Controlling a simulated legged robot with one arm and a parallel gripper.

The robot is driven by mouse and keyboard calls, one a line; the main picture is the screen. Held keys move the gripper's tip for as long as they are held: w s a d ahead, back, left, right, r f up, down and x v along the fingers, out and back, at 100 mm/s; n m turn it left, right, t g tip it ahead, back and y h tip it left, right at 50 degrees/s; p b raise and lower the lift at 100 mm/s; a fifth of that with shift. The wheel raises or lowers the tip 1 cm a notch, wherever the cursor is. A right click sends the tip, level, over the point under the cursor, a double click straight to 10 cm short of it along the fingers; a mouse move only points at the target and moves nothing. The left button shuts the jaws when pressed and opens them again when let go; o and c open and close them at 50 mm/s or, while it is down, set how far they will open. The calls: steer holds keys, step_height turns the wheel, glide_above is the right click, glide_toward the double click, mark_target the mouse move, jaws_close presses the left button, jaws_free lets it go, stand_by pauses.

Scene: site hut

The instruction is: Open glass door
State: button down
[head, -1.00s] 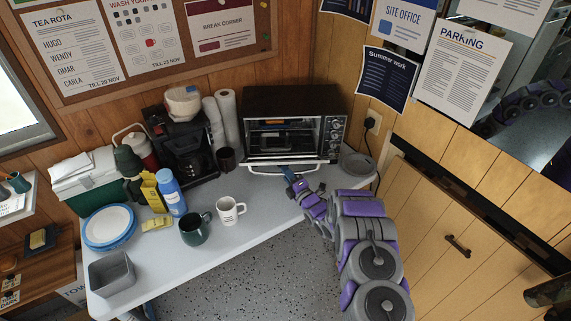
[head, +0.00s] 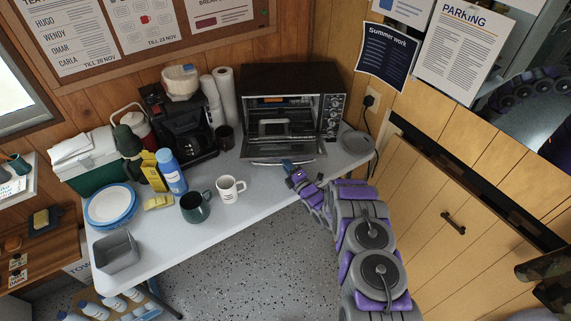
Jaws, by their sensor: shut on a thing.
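The toaster oven (head: 295,77) stands at the back right of the white table, its dark cavity showing. Its glass door (head: 283,148) is hinged at the bottom and swung well down, lying close to flat in front of the oven. I cannot tell whether it is fully down. The door handle (head: 262,162) runs along the door's front edge. My gripper (head: 288,164) is at the handle, right of its middle, and shut on it. The fingertips are small and partly hidden by the gripper body.
A grey plate (head: 356,143) lies right of the oven. A white mug (head: 229,189), a dark green mug (head: 195,207) and a coffee maker (head: 183,133) stand to the left. The table front (head: 250,215) is clear.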

steer(key=shift+d, duration=0.1)
steer(key=c, duration=1.1)
jaws_free()
steer(key=p+v, duration=0.3)
steer(key=v, duration=1.4)
steer(key=shift+s+f+p, duration=0.1)
steer(key=shift+f+p, duration=0.05)
steer(key=shift+p, duration=0.15)
